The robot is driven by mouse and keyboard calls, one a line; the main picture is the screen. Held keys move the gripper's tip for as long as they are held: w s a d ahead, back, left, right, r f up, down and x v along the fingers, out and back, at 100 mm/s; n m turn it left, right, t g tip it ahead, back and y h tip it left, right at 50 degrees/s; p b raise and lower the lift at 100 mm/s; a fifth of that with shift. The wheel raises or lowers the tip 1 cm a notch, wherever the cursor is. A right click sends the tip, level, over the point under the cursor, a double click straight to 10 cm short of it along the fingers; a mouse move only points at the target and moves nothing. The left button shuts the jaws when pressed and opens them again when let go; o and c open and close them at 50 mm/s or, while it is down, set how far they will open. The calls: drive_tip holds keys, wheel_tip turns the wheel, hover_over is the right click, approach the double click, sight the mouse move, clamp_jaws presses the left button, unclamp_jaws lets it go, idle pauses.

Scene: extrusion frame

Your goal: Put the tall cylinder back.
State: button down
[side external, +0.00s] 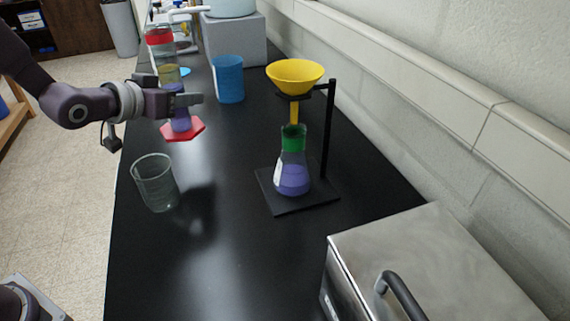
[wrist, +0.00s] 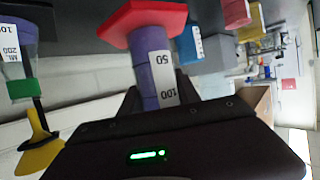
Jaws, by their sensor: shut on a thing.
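The tall cylinder (side external: 181,119) holds purple liquid and has a red hexagonal base (side external: 188,130). In the side view it leans slightly, with its base over or on the black bench; I cannot tell whether they touch. My gripper (side external: 190,99) is shut around its lower-middle body. In the wrist view the cylinder (wrist: 145,65) shows white scale strips marked 50 and 100, and its red base (wrist: 140,20) points to the top of the picture. The part nearest the gripper is hidden by the jaws.
A clear empty beaker (side external: 157,184) stands at the bench's near left. A blue beaker (side external: 228,80) stands behind. A yellow funnel (side external: 294,75) on a black stand (side external: 328,130) sits over a purple-filled flask (side external: 291,178). A metal box (side external: 430,260) is at front right. The centre bench is clear.

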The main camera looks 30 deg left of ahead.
drive_tip(key=shift+w+a+r, duration=0.2)
drive_tip(key=shift+w+a, duration=0.1)
drive_tip(key=a+m+h, duration=0.3)
drive_tip(key=a, duration=0.3)
drive_tip(key=shift+g, duration=0.3)
drive_tip(key=f, duration=1)
drive_tip(key=shift+w, duration=0.25)
drive_tip(key=shift+f, duration=0.2)
drive_tip(key=c, duration=0.9)
unclamp_jaws()
drive_tip(key=shift+o, duration=0.2)
